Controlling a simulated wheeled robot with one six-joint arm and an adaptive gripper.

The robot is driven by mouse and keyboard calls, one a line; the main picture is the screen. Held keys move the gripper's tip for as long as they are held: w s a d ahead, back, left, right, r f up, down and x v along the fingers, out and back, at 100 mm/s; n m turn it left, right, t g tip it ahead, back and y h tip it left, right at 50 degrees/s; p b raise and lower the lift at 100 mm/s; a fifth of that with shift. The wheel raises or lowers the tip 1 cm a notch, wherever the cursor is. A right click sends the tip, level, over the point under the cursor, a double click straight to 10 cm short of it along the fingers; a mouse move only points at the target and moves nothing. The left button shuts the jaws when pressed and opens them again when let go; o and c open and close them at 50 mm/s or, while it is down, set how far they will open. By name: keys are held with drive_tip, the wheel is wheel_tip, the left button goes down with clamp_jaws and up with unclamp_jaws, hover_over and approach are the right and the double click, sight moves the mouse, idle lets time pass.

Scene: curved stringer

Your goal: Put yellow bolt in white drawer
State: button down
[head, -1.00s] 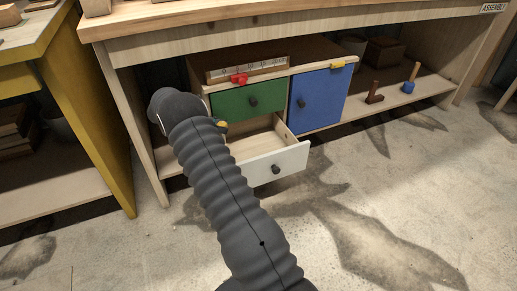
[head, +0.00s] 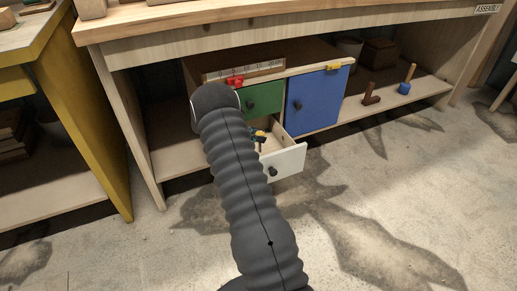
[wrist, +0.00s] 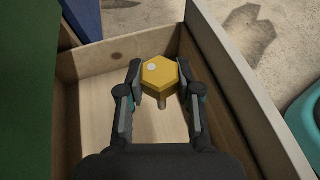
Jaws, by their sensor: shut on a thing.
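The yellow bolt (wrist: 159,76) has a hexagonal head and a short grey shank pointing down in the wrist view. My gripper (wrist: 159,84) is shut on its head, one finger on each side. The bolt is held over the inside of the open white drawer (wrist: 245,90), whose wooden floor shows below it. In the head view the white drawer (head: 288,163) is pulled out under the green drawer. My gripper (head: 259,136) shows there only in part, over the drawer's opening, with a bit of yellow at it. My arm hides the drawer's left side.
The green drawer (head: 265,97) is shut above the white one. The blue door (head: 318,100) is shut to the right. A red piece (head: 235,81) and a yellow piece (head: 334,67) sit on the cabinet's top edge. The floor in front is clear.

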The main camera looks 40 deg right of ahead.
drive_tip(key=shift+f, duration=3.2)
drive_tip(key=shift+f, duration=0.1)
drive_tip(key=shift+f+b, duration=0.15)
drive_tip(key=shift+b, duration=0.2)
drive_tip(key=c, duration=0.8)
unclamp_jaws()
